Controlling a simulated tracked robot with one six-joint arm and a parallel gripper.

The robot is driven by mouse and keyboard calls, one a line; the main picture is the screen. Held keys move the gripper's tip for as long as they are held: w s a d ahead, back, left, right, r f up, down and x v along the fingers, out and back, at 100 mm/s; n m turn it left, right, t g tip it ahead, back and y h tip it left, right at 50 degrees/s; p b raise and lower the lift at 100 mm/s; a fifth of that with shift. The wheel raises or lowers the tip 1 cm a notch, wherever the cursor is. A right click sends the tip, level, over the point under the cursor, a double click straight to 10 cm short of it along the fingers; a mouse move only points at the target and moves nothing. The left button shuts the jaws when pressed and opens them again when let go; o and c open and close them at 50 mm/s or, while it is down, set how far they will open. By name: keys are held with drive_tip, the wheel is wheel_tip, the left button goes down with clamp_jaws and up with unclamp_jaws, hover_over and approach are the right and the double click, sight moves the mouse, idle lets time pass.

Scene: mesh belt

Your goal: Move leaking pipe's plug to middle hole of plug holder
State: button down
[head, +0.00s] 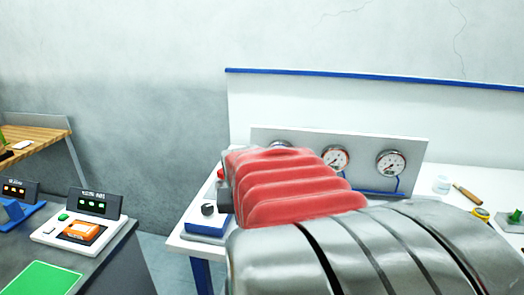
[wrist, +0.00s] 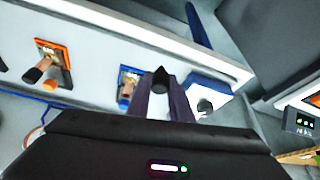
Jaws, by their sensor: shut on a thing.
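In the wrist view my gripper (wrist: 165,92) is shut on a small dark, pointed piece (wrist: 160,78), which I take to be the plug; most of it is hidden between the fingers. Further left, an orange-framed fitting (wrist: 47,52) carries dark and orange stubs. I cannot tell which pipe leaks, and no plug holder with a middle hole is clearly visible. In the head view my arm hides the gripper and the middle of the bench.
A gauge panel (head: 290,138) with round gauges (head: 391,163) stands on the white bench (head: 456,176). A white-and-blue box with a dark knob (head: 208,210) sits at its left end; it also shows in the wrist view (wrist: 207,90). A dark table with devices (head: 85,228) stands left.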

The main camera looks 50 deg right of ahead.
drive_tip(key=w+a+f+n+y, duration=0.1)
drive_tip(key=w+a+f+n, duration=0.2)
drive_tip(key=w+a, duration=0.4)
drive_tip(key=w+a+f+n+t+y, duration=0.1)
drive_tip(key=w+a+f+n, duration=0.2)
drive_tip(key=a, duration=1)
drive_tip(key=w+a+f+n+y, duration=0.1)
drive_tip(key=w+a+f+n, duration=0.3)
drive_tip(key=w+a+f, duration=0.3)
drive_tip(key=w+a, duration=0.3)
drive_tip(key=w, duration=0.2)
drive_tip(key=shift+t+y, duration=0.3)
